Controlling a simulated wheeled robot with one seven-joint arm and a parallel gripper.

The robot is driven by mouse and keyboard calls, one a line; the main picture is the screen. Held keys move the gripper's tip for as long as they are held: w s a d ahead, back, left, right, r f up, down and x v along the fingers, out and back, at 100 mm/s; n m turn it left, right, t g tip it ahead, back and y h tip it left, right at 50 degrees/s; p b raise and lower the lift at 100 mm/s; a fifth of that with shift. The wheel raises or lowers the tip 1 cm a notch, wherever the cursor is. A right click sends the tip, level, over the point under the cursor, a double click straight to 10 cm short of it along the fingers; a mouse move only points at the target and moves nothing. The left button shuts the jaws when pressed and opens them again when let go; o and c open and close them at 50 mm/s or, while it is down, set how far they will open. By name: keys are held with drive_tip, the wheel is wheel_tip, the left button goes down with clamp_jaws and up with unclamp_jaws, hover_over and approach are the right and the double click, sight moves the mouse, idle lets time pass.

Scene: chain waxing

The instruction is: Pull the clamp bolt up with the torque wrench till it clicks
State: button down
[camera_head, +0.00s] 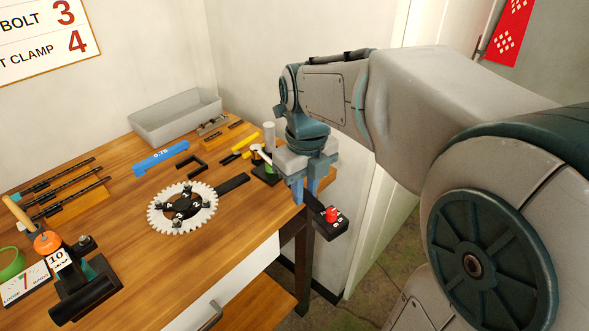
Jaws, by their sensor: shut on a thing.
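My gripper (308,197) points down at the right edge of the workbench. Its blue fingers are shut on a dark thing that is mostly hidden between them. Just beyond the fingers, a black block (327,231) with a red knob (331,214) and white markings sits past the bench edge. I cannot tell whether the block is part of the held thing, or whether either is the torque wrench. A small bolt head (84,241) shows on a black fixture at the front left. I cannot tell whether it is the clamp bolt.
On the wooden bench (225,245) lie a white chainring (160,222), a blue gauge (160,158), a grey bin (178,115) and black rods at left. Bare wood lies front centre.

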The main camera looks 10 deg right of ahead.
drive_tip(key=shift+w+d, duration=0.15)
drive_tip(key=shift+d, duration=0.1)
drive_tip(key=shift+r, duration=0.15)
drive_tip(key=shift+r+p, duration=2.1)
drive_tip(key=shift+r, duration=0.35)
